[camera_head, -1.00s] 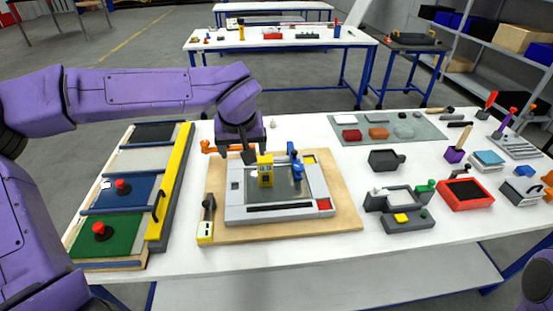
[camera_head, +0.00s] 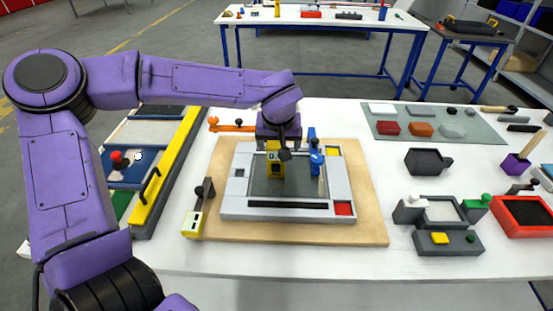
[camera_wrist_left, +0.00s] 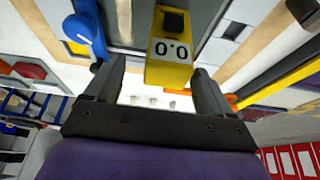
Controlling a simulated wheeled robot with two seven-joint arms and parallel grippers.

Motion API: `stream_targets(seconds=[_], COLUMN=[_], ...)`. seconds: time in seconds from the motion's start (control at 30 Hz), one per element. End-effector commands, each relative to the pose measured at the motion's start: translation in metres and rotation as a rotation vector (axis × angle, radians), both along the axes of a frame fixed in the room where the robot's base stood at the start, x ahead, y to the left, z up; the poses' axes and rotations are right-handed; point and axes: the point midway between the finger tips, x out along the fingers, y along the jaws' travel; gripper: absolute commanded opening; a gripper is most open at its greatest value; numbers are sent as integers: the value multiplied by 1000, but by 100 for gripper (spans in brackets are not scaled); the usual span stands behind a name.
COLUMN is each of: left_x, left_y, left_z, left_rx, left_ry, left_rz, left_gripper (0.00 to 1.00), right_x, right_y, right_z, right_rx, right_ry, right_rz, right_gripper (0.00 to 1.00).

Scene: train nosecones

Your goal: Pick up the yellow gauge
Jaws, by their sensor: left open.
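The yellow gauge (camera_head: 274,162) stands on the grey fixture plate (camera_head: 232,200), on its dark inset panel. In the left wrist view the gauge (camera_wrist_left: 170,66) shows a white display reading 0.0 and a black part on top. My left gripper (camera_head: 284,153) is at the gauge in the head view. In the wrist view my left gripper (camera_wrist_left: 158,70) is open, with one finger on each side of the gauge. The gap on the left of the gauge looks wider than on the right. I cannot tell whether a finger touches it. My right gripper is not in view.
A blue clamp-like part (camera_head: 315,158) stands just right of the gauge, close to my left gripper. A yellow part with a black knob (camera_head: 197,215) lies on the wooden board's left edge. A yellow-barred panel (camera_head: 168,172) is at left, and grey fixtures (camera_head: 447,240) at right.

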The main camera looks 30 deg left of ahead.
Motion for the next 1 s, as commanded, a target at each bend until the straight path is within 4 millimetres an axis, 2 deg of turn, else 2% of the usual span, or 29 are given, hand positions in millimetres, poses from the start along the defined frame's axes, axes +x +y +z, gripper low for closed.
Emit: stream_targets(seconds=[0.2,0.3,0.53,0.57,0.73,0.77,0.8,1.0], left_x=[4,8,9,9,9,9,9,9], left_y=[12,14,16,16,16,16,16,16], left_z=[-36,-47,-50,-50,-49,-49,-49,-48], left_rx=[-1,-1,-1,-1,-1,-1,-1,-1], left_ry=[4,3,0,1,1,1,0,0], left_rz=[3,3,5,4,4,4,4,4], left_gripper=[83,83,83,76,21,20,14,14], right_x=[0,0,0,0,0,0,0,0], right_y=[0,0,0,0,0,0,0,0], right_z=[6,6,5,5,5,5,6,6], right_rx=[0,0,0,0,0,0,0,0], right_ry=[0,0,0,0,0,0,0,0], right_rz=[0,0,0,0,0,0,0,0], right_gripper=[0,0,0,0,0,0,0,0])
